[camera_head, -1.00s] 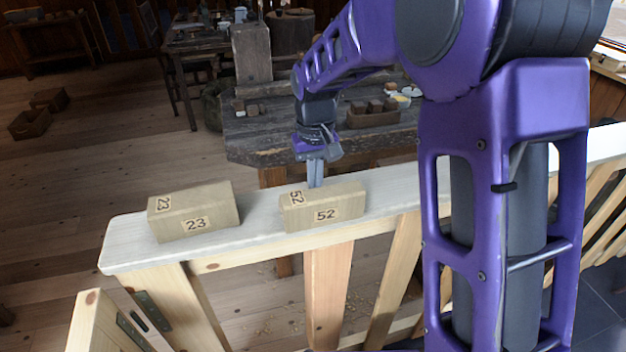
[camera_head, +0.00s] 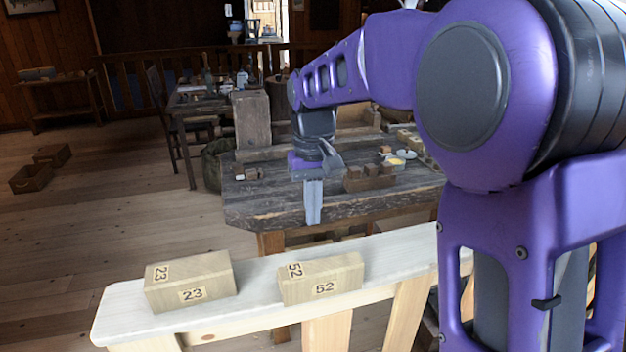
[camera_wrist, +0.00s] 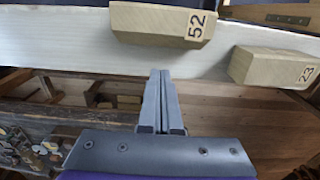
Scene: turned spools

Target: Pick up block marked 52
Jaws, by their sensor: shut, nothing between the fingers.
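The block marked 52 (camera_head: 322,280) is a pale wooden block lying on the white ledge (camera_head: 262,283), with its number on the front and on the left end. In the wrist view the block marked 52 (camera_wrist: 157,22) is at the top, beyond the fingertips and apart from them. My gripper (camera_head: 313,222) is shut and empty, fingers pointing down, behind and above the block in the head view. In the wrist view my gripper (camera_wrist: 160,75) shows its two fingers together.
A similar block marked 23 (camera_head: 190,283) lies on the ledge to the left; it also shows in the wrist view (camera_wrist: 275,68). A dark wooden workbench (camera_head: 270,205) with small wooden pieces stands behind the ledge. The ledge between the blocks is clear.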

